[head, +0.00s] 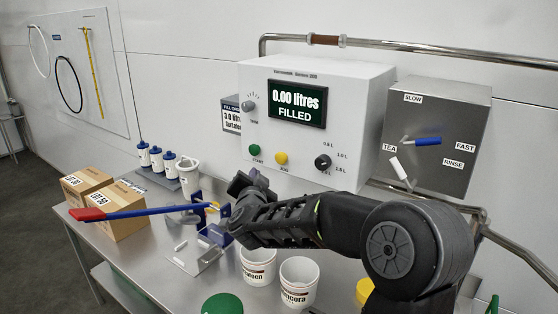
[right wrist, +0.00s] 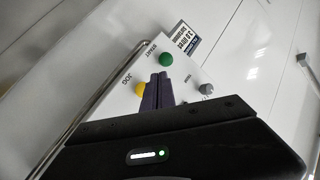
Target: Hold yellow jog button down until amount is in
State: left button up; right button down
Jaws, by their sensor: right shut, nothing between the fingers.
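The yellow JOG button (head: 281,158) is on the front of the white control box (head: 340,90), right of the green START button (head: 254,150). The display (head: 297,104) reads "0.00 litres FILLED". My right gripper (head: 250,180) is in front of and below these buttons. In the right wrist view its fingers (right wrist: 158,90) are shut and empty, pointing at the panel. There the yellow button (right wrist: 141,89) lies just left of the fingers and the green button (right wrist: 166,60) beyond their tips. I cannot tell if the fingers touch the panel. My left gripper is out of view.
White tubs (head: 299,284) stand below my right arm. Cardboard boxes (head: 118,210) are at left. A grey lever box (head: 437,130) and steel pipes are at right.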

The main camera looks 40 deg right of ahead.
aim_at(276, 158)
jog(key=w+d+b, duration=0.1)
jog(key=w+d, duration=0.1)
jog(key=d, duration=0.5)
jog(key=shift+d, duration=0.2)
jog(key=shift+w+d, duration=0.15)
dwell(1.8)
jog(key=shift+d, duration=0.25)
jog(key=shift+w+d, duration=0.2)
jog(key=shift+d, duration=0.35)
dwell(4.3)
